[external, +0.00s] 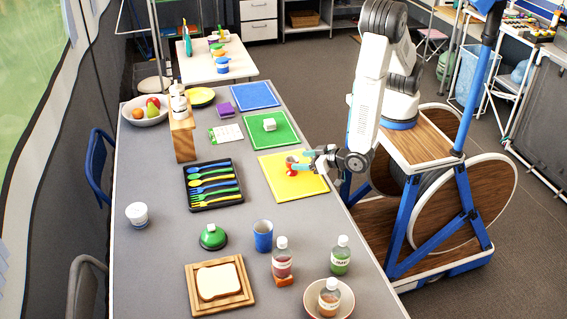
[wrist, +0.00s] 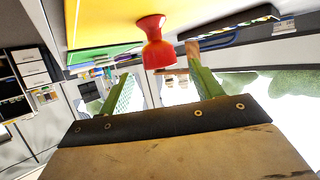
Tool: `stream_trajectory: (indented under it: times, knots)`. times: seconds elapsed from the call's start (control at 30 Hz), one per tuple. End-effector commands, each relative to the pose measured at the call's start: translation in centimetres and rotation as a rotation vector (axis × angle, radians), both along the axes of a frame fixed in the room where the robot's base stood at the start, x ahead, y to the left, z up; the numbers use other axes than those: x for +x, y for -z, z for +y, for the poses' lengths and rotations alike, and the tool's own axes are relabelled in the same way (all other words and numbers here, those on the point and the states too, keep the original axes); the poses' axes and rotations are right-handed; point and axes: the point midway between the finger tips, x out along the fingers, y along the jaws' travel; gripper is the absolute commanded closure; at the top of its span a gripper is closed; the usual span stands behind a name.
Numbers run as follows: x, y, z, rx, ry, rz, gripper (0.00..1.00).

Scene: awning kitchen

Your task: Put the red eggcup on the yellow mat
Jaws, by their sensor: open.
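The red eggcup (external: 291,170) is at the yellow mat (external: 283,187), over its middle right part in the external view. It also shows in the wrist view (wrist: 157,52), where the picture is upside down and its wide foot meets the yellow surface. It looks upright. My gripper (external: 303,160) is low over the mat from the right, beside the eggcup. In the wrist view its two green fingers (wrist: 157,88) are spread apart, with the eggcup seen between and beyond them. No finger is visibly closed on it.
A green mat (external: 282,140) with a white item and a blue mat (external: 254,96) lie behind. A black cutlery tray (external: 213,184) stands to the left. A blue cup (external: 263,236) and several bottles stand in front. Clear tabletop lies between the tray and the yellow mat.

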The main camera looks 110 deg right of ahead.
Motion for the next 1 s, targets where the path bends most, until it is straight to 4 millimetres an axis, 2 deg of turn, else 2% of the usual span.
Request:
stream_trajectory:
  times: [0.1, 0.3, 0.6, 0.73, 0.83, 1.0]
  knots:
    - [-1.7, -1.1, 1.9, 0.002, -0.006, -0.002, 0.35]
    - [-3.7, -2.2, 3.9, 0.001, -0.003, -0.001, 0.35]
    - [-4.4, -2.6, 4.5, 0.004, 0.0, 0.001, 0.35]
    - [-3.2, -3.1, 5.0, 0.086, -0.026, 0.017, 0.35]
    - [-1.0, -4.3, 6.3, 0.24, -0.093, 0.051, 0.35]
    - [2.5, -9.2, 8.9, 0.537, -0.3, 0.135, 0.35]
